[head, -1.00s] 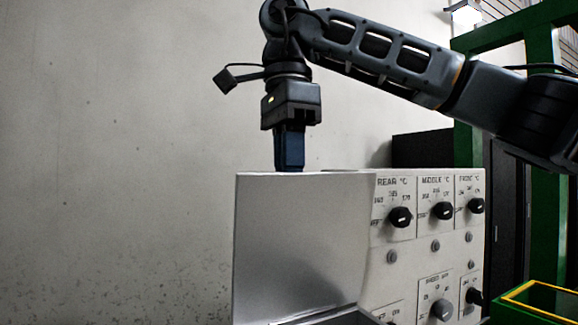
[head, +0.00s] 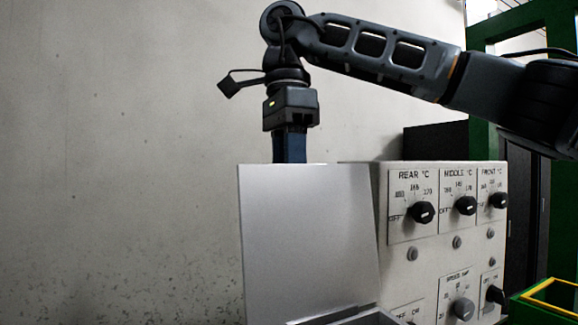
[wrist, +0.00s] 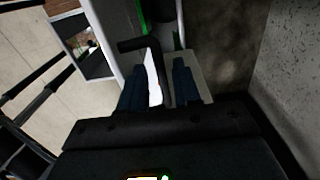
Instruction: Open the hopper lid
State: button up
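The hopper lid (head: 308,240) is a plain silver-grey plate in the head view. It stands raised, close to upright and leaning back a little, above the hopper's rim (head: 362,319) at the bottom edge. My gripper (head: 290,158) points down at the lid's top edge, and the lid hides its fingertips. In the wrist view my gripper's two dark blue fingers (wrist: 159,84) stand apart. A white strip and a black bent bar (wrist: 152,50) show between them; I cannot tell whether either touches a finger.
A pale control panel (head: 425,258) with several black knobs stands right of the lid. A green bin with a yellow rim (head: 548,290) is at the lower right, near a green frame (head: 484,160). A bare wall (head: 120,150) fills the left side.

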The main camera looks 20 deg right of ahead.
jog(key=shift+o, duration=0.4)
notch_tip(320, 180, up, 8)
dwell(0.3)
jog(key=shift+w+f, duration=0.1)
jog(key=shift+f, duration=0.05)
